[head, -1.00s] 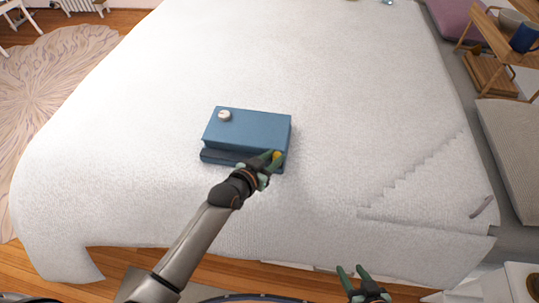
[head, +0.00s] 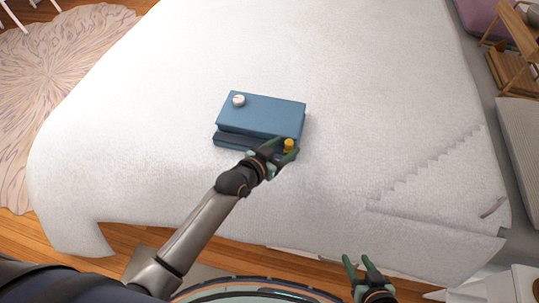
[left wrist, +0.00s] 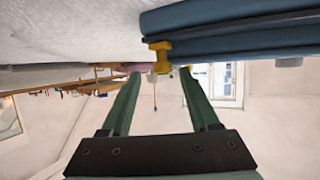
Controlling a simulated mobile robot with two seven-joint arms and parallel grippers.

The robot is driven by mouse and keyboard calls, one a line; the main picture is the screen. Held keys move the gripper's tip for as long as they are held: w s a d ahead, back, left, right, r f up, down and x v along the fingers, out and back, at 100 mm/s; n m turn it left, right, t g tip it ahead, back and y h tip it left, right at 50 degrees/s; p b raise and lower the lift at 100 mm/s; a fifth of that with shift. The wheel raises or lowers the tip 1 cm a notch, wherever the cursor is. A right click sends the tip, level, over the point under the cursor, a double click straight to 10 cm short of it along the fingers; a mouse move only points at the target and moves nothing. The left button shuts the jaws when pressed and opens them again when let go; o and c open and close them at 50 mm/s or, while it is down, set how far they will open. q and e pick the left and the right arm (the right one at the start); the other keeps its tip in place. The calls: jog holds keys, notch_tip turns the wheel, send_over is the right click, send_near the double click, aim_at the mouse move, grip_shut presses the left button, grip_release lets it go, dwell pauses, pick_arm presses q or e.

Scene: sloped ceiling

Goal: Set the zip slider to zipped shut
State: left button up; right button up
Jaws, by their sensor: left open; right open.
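A blue box-like case (head: 262,115) lies on the white bed, with a dark seam along its near side. The yellow zip slider (head: 288,146) is at the right end of that near side. In the left wrist view the slider (left wrist: 160,56) stands by the seam, in line with the gap between my fingertips. My left gripper (head: 282,153) is open right at the slider. I cannot tell whether a finger touches it. My right gripper (head: 357,263) is open and empty near the bed's front edge, away from the case.
A round white knob (head: 239,100) sits on the case top at the left. The bed (head: 130,150) around the case is clear. A wooden shelf stand (head: 512,65) is at the far right, and a round rug (head: 60,95) lies at the left.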

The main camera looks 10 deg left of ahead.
pick_arm(q)
jog(key=p+v, duration=0.1)
jog(key=v, duration=1)
jog(key=s+a+f+n+g+y+p, duration=0.1)
jog(key=s+a+f, duration=0.2)
jog(key=s+f, duration=0.2)
jog(key=s+a+f+n+g+y+p, duration=0.1)
jog(key=s+a+f+y, duration=0.1)
jog(key=s+f, duration=0.3)
jog(key=s+a, duration=0.1)
jog(key=s, duration=0.3)
jog(key=shift+f+n+g+p, duration=0.25)
jog(key=shift+n+g+p, duration=0.15)
jog(key=shift+d, duration=0.1)
dwell(2.8)
jog(key=shift+c, duration=1)
